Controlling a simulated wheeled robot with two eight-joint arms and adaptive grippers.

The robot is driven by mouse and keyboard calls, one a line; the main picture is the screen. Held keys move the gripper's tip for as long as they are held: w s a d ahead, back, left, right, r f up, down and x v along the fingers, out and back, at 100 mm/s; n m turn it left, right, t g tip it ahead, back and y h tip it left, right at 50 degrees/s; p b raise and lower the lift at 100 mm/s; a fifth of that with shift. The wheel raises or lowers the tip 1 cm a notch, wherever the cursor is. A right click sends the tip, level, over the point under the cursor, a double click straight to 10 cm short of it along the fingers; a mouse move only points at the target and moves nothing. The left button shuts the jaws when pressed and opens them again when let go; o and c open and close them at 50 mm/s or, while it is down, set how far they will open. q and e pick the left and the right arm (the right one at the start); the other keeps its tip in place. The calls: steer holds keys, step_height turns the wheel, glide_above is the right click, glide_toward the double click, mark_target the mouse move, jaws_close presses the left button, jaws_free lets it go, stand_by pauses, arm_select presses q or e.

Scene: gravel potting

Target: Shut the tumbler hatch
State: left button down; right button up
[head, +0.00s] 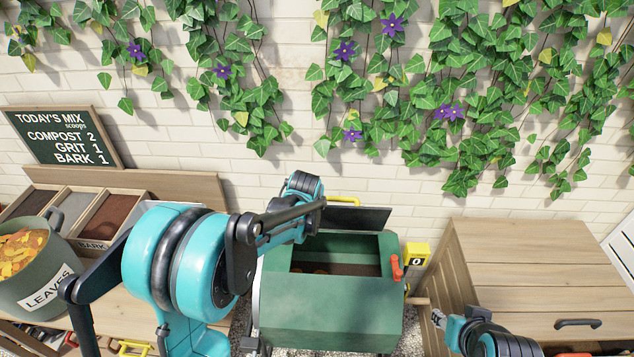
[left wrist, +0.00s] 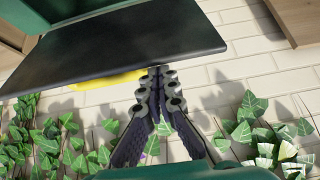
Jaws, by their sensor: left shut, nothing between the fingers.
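The green tumbler (head: 330,308) stands in the middle of the head view. Its top opening shows dark brown material inside. The dark hatch panel (head: 360,218) stands open at the back of the opening, with a yellow handle (head: 343,200) behind it. In the left wrist view the hatch (left wrist: 120,50) is a dark slab with the yellow handle (left wrist: 105,79) at its edge. My left gripper (left wrist: 157,72) is shut and empty, its tips close to the hatch edge beside the handle; contact is unclear. My right gripper (head: 438,318) is low at right, its fingers too small to judge.
An orange lever (head: 397,268) and a yellow counter reading 0 (head: 416,254) sit at the tumbler's right side. A wooden cabinet (head: 530,265) stands at right. A leaves bucket (head: 42,285) and mix bins (head: 105,222) are at left. An ivy-covered brick wall (head: 290,60) is behind.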

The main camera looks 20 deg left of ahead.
arm_select(q)
steer(key=s+d+f+t+b, duration=0.1)
steer(key=s+f+b, duration=0.4)
steer(key=b, duration=0.1)
steer(key=s+d+f+t+b, duration=0.1)
steer(key=s+f+t+b, duration=0.1)
steer(key=s+f+b, duration=0.3)
steer(key=s+d+f+t+b, duration=0.1)
steer(key=s+f+t+b, duration=0.1)
steer(key=s+f+b, duration=0.2)
steer(key=shift+s+f+y+b, duration=0.4)
steer(key=shift+f+b, duration=0.25)
steer(key=shift+b, duration=0.85)
steer(key=shift+s+f+b, duration=0.2)
steer(key=shift+f+b, duration=0.5)
steer(key=shift+f, duration=0.15)
